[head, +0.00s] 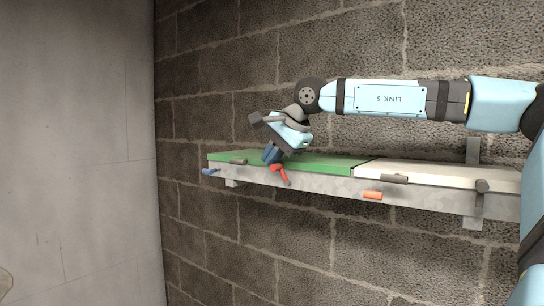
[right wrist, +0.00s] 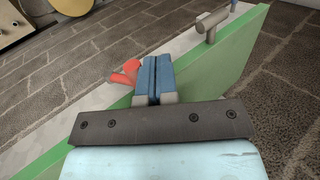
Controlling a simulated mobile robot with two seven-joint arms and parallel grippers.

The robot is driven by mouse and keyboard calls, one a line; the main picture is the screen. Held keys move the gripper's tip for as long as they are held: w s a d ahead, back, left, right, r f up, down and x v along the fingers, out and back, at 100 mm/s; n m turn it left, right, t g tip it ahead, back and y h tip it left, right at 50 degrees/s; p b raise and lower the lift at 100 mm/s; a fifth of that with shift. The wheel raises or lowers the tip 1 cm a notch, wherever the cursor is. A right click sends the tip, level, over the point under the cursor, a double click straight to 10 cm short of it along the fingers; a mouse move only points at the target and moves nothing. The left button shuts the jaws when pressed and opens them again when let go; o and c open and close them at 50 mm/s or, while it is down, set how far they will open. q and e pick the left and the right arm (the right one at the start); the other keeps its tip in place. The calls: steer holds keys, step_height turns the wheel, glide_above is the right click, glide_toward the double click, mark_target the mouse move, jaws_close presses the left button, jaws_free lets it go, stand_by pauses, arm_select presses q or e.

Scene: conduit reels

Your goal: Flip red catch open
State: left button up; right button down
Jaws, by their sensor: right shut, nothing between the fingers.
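The red catch (head: 281,173) sits on the front edge of a grey metal channel, by the green lid (head: 325,163). Its arm hangs down and slants right across the channel's front face. My right gripper (head: 271,155) is at the green lid, just left of and above the catch. Its blue fingers are shut with nothing between them. In the right wrist view the shut fingertips (right wrist: 154,63) are close beside the red catch (right wrist: 126,73), which shows to their left. I cannot tell whether they touch it. My left gripper is not in view.
A blue catch (head: 209,171) is at the channel's left end, and an orange catch (head: 373,195) is below the white lid (head: 430,173). Grey handles (head: 394,178) stick out along the lids. The channel is on a block wall (head: 230,60). Space in front looks clear.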

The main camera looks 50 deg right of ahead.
stand_by(0.7)
steer(key=shift+s+f+b, duration=0.4)
steer(key=shift+s+b, duration=0.25)
steer(key=shift+s, duration=0.05)
steer(key=shift+f, duration=0.25)
steer(key=shift+a+r, duration=0.1)
steer(key=shift+r, duration=0.3)
steer(key=s+r, duration=0.5)
steer(key=r, duration=0.8)
steer(key=shift+d+r+p, duration=0.25)
steer(key=shift+d+p, duration=0.05)
steer(key=shift+d, duration=0.1)
